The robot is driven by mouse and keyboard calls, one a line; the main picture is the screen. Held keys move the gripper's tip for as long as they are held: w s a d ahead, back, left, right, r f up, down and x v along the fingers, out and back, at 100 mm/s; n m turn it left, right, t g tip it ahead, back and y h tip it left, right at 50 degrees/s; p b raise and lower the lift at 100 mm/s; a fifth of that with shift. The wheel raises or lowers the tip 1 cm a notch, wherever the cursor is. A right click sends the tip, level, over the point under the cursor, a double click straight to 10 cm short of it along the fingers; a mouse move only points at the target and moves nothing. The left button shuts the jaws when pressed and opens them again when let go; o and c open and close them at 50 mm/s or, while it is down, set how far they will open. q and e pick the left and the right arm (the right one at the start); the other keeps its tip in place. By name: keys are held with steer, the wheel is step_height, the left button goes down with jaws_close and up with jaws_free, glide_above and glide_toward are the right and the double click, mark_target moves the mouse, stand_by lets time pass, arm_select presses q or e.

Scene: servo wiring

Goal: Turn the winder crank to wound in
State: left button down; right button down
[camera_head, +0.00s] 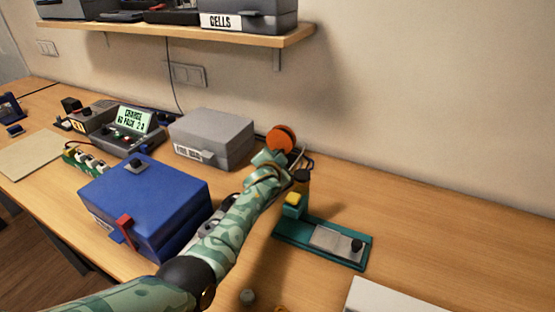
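My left arm comes in from the lower left, and its gripper (293,166) is at the middle of the view. Just behind it stands an orange round reel (281,138), which looks like the winder. No crank can be made out on it; the gripper and wrist cover its lower part. The fingers are small and partly hidden, so I cannot tell whether they are open or touch anything. My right gripper is not in view.
A teal fixture (288,237) with a grey plate, black knob and yellow block stands right of the arm. A blue box (147,203) with a red lever is on the left, and a grey case (213,133) is behind it.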

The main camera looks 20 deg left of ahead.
mark_target(277, 146)
arm_select(q)
steer(key=c, duration=1.3)
jaws_free()
steer(key=s+d+r+p, duration=0.1)
steer(key=s+r+p, duration=0.2)
steer(key=s+r, duration=0.1)
steer(key=s+d+r+p, duration=0.1)
steer(key=s+r+p, duration=0.3)
steer(key=s, duration=0.1)
steer(key=s+d+r+p, duration=0.1)
steer(key=s+r+p, duration=0.3)
steer(key=r, duration=0.1)
steer(key=shift+s+d, duration=0.25)
steer(key=shift+s, duration=0.05)
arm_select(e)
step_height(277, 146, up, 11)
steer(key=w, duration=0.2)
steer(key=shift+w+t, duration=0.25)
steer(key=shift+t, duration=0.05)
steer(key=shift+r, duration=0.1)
